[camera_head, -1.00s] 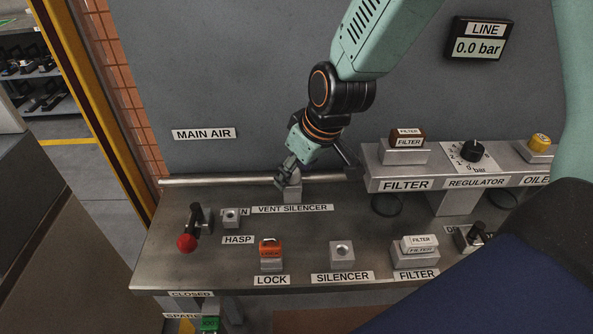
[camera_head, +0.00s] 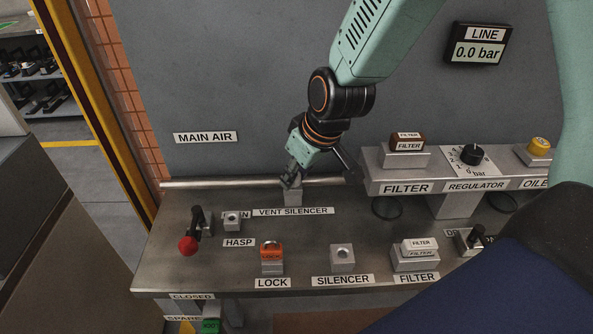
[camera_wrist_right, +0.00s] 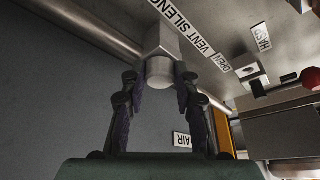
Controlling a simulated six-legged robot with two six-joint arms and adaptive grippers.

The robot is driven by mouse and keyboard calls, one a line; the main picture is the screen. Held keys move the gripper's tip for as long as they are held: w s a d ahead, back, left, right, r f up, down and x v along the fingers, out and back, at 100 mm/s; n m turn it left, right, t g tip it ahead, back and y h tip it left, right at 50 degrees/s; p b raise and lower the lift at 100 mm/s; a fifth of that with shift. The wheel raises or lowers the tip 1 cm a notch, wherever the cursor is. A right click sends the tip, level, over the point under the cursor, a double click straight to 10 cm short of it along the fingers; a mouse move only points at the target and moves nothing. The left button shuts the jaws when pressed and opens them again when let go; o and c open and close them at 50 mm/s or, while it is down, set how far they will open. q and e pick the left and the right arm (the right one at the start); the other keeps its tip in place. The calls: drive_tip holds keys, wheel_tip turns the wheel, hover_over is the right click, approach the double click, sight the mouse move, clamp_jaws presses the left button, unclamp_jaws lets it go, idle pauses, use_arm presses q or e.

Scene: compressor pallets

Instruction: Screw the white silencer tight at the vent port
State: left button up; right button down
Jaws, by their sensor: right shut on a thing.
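The white silencer (camera_wrist_right: 160,73) shows in the right wrist view as a pale round piece at the end of a square grey block, the vent port (camera_wrist_right: 161,41). My right gripper (camera_wrist_right: 160,82) is shut on the silencer, one finger on each side. The silencer is in line with the port; I cannot see whether its thread is seated. In the head view my right gripper (camera_head: 290,181) comes down from above onto the vent port block (camera_head: 293,194), behind the VENT SILENCER label, and hides the silencer. My left gripper is not in view.
The SILENCER holder (camera_head: 342,257) is empty. A red-knobbed lever (camera_head: 190,240), hasp block (camera_head: 232,219), orange lock (camera_head: 272,255) and white filter (camera_head: 419,245) stand on the bench. A rail (camera_head: 240,184) runs behind the port. The line display (camera_head: 478,50) reads 0.0 bar.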

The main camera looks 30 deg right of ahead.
drive_tip(key=shift+r+m+h+p, duration=0.1)
drive_tip(key=shift+m+h+p, duration=0.2)
drive_tip(key=shift+m+p, duration=0.65)
drive_tip(key=shift+a+m+h+p, duration=0.15)
drive_tip(key=shift+m+h+p, duration=0.25)
drive_tip(key=shift+m+p, duration=0.35)
drive_tip(key=shift+a+m+h, duration=0.15)
drive_tip(key=shift+m+h, duration=0.55)
drive_tip(key=shift+m, duration=1.1)
drive_tip(key=c, duration=0.9)
unclamp_jaws()
drive_tip(key=shift+c, duration=0.2)
